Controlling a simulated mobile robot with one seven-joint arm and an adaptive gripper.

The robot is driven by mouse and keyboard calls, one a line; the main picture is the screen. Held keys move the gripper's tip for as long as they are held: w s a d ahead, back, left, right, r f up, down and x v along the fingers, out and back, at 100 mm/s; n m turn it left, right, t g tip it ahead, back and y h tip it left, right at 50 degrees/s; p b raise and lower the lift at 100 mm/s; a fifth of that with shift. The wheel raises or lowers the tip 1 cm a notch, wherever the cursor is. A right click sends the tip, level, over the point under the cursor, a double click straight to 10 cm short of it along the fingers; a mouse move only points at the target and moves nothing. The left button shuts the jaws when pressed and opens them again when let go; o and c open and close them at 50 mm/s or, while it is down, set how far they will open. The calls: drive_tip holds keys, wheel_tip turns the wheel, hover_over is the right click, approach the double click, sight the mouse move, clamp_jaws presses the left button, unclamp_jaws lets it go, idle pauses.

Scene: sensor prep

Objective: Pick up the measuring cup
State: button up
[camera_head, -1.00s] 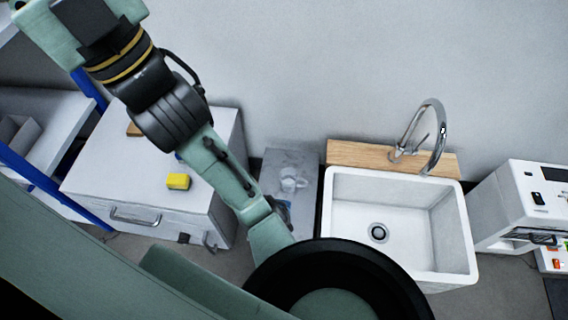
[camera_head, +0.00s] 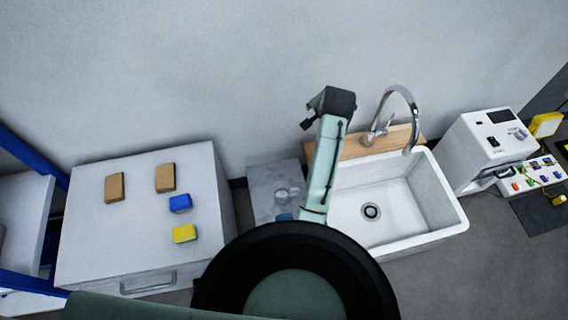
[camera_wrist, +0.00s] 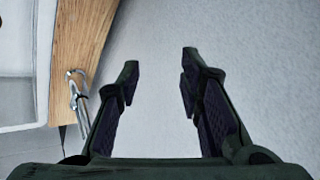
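A small clear measuring cup (camera_head: 283,193) stands on a low grey stand (camera_head: 262,178) between the white cabinet and the sink in the head view. My arm passes just to its right. The cup does not show in the wrist view. My gripper (camera_wrist: 160,68) is open in the wrist view, with nothing between its fingers and plain grey wall beyond. In the head view I cannot make out the fingers clearly.
The white sink (camera_head: 425,200) with its wooden ledge (camera_head: 358,147) and curved tap (camera_head: 412,115) is close to my arm's right. A white cabinet (camera_head: 90,235) at left bears brown blocks (camera_head: 115,187), a blue sponge (camera_head: 180,203) and a yellow one (camera_head: 184,233).

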drive_tip(key=s+d+f+m+g+y, duration=0.1)
drive_tip(key=s+f+m+g, duration=0.3)
drive_tip(key=f, duration=0.5)
drive_tip(key=m+g+y, duration=0.2)
drive_tip(key=m+g, duration=0.1)
drive_tip(key=m, duration=0.1)
approach(299, 190)
drive_tip(key=w+d+f, duration=0.1)
drive_tip(key=w, duration=0.1)
drive_tip(key=shift+g, duration=0.4)
drive_tip(key=x, duration=0.5)
drive_tip(key=shift+s, duration=0.3)
drive_tip(key=shift+a+x, duration=0.15)
drive_tip(key=shift+x, duration=1.4)
drive_tip(key=shift+a+x, duration=0.15)
drive_tip(key=shift+x, duration=1.45)
drive_tip(key=shift+s+r, duration=0.15)
drive_tip(key=shift+c, duration=0.3)
clamp_jaws()
